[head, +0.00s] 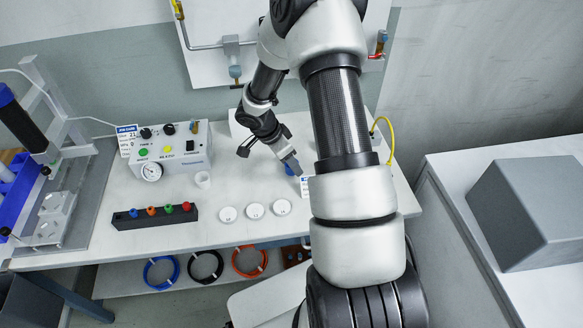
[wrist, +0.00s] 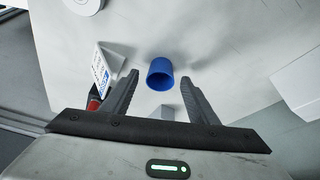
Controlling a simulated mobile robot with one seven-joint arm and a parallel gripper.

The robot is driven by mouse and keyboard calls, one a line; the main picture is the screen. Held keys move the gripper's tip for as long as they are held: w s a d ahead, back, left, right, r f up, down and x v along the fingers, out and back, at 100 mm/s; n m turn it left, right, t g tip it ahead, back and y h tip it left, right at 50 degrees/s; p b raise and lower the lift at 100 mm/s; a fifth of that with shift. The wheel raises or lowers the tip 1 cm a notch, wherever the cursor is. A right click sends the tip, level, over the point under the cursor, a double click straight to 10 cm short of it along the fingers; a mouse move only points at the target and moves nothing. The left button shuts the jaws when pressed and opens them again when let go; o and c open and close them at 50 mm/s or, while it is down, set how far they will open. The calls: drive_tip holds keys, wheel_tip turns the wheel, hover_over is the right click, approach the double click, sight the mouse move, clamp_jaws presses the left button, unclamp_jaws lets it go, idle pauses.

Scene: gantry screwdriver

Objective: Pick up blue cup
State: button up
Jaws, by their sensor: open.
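The blue cup (wrist: 160,75) shows in the wrist view on the white bench top, centred between the tips of my gripper's two fingers, with gaps on both sides. In the wrist view my gripper (wrist: 160,82) is open and empty. I cannot tell how far the cup lies beyond the fingertips.
A small printed card (wrist: 106,68) stands close to the left finger. Three white dishes (head: 254,210), a small white cup (head: 203,179), a black rack with coloured pieces (head: 154,217) and a control box (head: 170,150) occupy the bench's left and front.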

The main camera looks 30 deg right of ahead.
drive_tip(key=shift+c, duration=0.5)
drive_tip(key=c, duration=1)
drive_tip(key=shift+r, duration=0.1)
